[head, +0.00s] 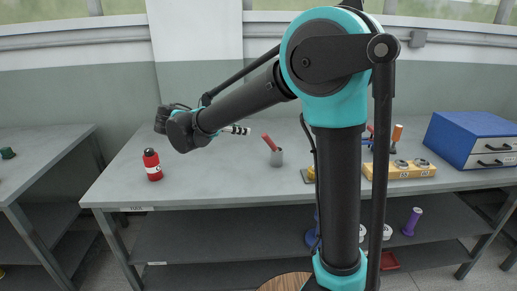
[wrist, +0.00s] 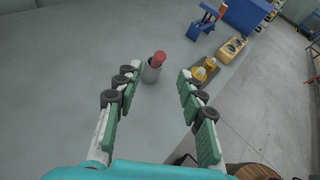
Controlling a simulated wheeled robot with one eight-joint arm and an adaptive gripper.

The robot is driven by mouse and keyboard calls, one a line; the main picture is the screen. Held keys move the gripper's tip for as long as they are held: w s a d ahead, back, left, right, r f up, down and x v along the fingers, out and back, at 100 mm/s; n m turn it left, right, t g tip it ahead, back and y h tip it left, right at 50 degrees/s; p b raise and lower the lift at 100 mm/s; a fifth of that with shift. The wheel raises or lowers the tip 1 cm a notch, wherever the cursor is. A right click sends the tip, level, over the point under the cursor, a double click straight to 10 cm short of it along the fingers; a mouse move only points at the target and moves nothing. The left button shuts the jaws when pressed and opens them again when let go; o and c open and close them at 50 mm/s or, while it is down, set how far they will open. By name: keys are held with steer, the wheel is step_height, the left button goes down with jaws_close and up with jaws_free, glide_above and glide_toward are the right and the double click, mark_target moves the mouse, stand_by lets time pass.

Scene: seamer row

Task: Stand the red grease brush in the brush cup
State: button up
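The red grease brush (head: 268,142) stands in the small grey brush cup (head: 277,158) on the bench, its red end leaning left out of the top. In the wrist view the red brush end (wrist: 160,58) rises from the cup (wrist: 151,73), and the lower part of the brush is hidden inside. My gripper (wrist: 160,74) is open, with its two green-padded fingers wide apart and nothing between them. The cup shows beyond the fingertips, between them in the picture. In the head view my gripper (head: 240,130) is above the bench, left of the cup.
A red bottle (head: 153,168) stands at the bench's left. Yellow pieces (wrist: 203,70), a wooden block (head: 403,171) with round parts, a blue fixture (wrist: 208,18) and a blue drawer cabinet (head: 475,137) are to the right. Bench between bottle and cup is clear.

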steer(key=s+d+f+m+g+y, duration=0.1)
steer(key=s+d+f+m, duration=0.1)
steer(key=d+f+m, duration=0.1)
steer(key=s+d+f+m+g+y, duration=0.1)
steer(key=s+d+f+m, duration=0.2)
steer(key=d+f, duration=0.2)
steer(key=s+d+f+m+g+y, duration=0.1)
steer(key=d+f+m, duration=0.3)
steer(key=d, duration=0.4)
steer(key=shift+s+d+f+g+y, duration=0.1)
steer(key=shift+s+f+g+y, duration=0.2)
steer(key=shift+s+y, duration=0.35)
steer(key=s+d+f+m+y, duration=0.3)
steer(key=s+f+m+y, duration=0.3)
steer(key=s+f+m, duration=0.6)
steer(key=s+m, duration=0.2)
steer(key=m, duration=0.2)
steer(key=shift+s+d, duration=0.3)
steer(key=shift+o, duration=0.5)
steer(key=shift+y, duration=0.25)
